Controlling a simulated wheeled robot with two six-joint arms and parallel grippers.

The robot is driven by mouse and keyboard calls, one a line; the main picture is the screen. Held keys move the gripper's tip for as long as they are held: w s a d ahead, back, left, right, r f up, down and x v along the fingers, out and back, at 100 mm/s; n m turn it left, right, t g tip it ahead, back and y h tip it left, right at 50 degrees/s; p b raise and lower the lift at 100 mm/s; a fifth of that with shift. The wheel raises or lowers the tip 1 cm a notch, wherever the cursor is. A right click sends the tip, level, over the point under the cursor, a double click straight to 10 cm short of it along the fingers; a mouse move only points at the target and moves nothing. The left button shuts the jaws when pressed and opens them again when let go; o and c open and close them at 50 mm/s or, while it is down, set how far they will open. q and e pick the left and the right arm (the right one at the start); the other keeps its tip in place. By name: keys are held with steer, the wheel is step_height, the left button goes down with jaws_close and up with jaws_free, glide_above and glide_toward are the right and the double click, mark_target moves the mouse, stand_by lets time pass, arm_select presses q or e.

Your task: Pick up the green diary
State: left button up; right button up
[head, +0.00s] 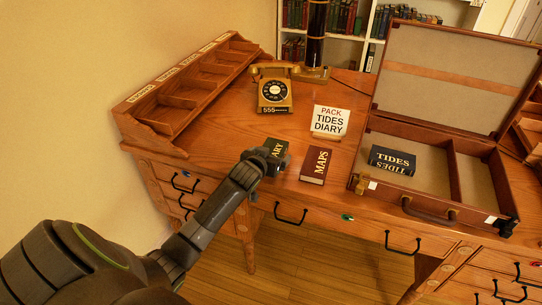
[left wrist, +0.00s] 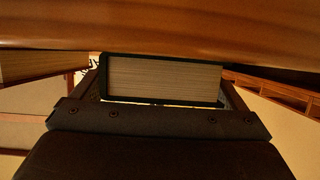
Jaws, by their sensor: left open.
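The green diary (head: 278,146) lies flat near the desk's front edge, its cover partly hidden by my left gripper (head: 264,160). Only the letters "ARY" of its title show. In the left wrist view the diary's cream page edge and dark covers (left wrist: 164,79) face the camera, between my two fingers. The jaws are open around the diary, at its near end; I cannot tell whether they touch it. My right gripper is out of view.
The red MAPS book (head: 315,165) lies just right of the diary. A sign (head: 330,121) reading "PACK TIDES DIARY" and a telephone (head: 275,95) stand behind. An open suitcase (head: 408,192) holding the TIDES book (head: 392,160) is at right. A wooden organizer (head: 190,90) is at left.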

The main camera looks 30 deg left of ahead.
arm_select(q)
steer(key=shift+c, duration=0.2)
steer(key=c, duration=1.1)
